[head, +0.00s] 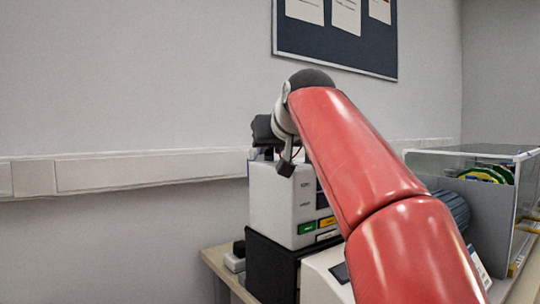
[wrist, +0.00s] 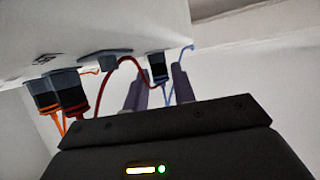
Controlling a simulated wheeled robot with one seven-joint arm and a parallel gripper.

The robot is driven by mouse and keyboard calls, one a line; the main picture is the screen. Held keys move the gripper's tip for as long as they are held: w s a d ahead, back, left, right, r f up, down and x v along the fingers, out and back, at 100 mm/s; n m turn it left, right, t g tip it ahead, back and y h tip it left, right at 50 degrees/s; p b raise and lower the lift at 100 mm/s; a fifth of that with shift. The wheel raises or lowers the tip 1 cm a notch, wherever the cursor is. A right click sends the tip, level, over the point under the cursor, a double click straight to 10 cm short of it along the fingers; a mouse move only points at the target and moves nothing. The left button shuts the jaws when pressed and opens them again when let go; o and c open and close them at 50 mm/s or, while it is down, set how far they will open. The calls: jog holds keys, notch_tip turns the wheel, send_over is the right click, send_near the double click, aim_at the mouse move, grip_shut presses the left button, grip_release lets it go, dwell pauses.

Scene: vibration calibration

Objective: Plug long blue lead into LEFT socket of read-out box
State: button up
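The read-out box appears as a white box (head: 283,205) in the head view; its socket face fills the upper left of the wrist view (wrist: 130,22). A black plug with a blue lead (wrist: 159,68) stands against that face near its right edge in the wrist view. How deep it sits is unclear. My gripper (wrist: 158,84) has its two fingers apart, one on each side of the plug and blue lead, with gaps visible. In the head view my gripper is at the box's far upper side, its fingertips mostly hidden.
A thin blue lead (wrist: 187,48) hangs past the box edge. A clear-sided case (head: 480,195) stands at right. The wall is close behind.

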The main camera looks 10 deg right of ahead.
grip_shut()
jog(key=shift+w+r, duration=0.15)
jog(key=shift+r, duration=2.35)
jog(key=shift+s, duration=0.25)
jog(key=s, duration=0.2)
jog(key=s+d+b, duration=0.1)
jog(key=s, duration=0.2)
jog(key=s+d+b, duration=0.1)
jog(key=s, duration=0.1)
jog(key=shift+s+d+r, duration=0.2)
jog(key=shift+s, duration=0.15)
jog(key=shift+f+b, duration=0.7)
jog(key=shift+b, duration=0.15)
jog(key=shift+f+b, duration=0.75)
jog(key=shift+f, duration=0.15)
jog(key=shift+f, duration=0.2)
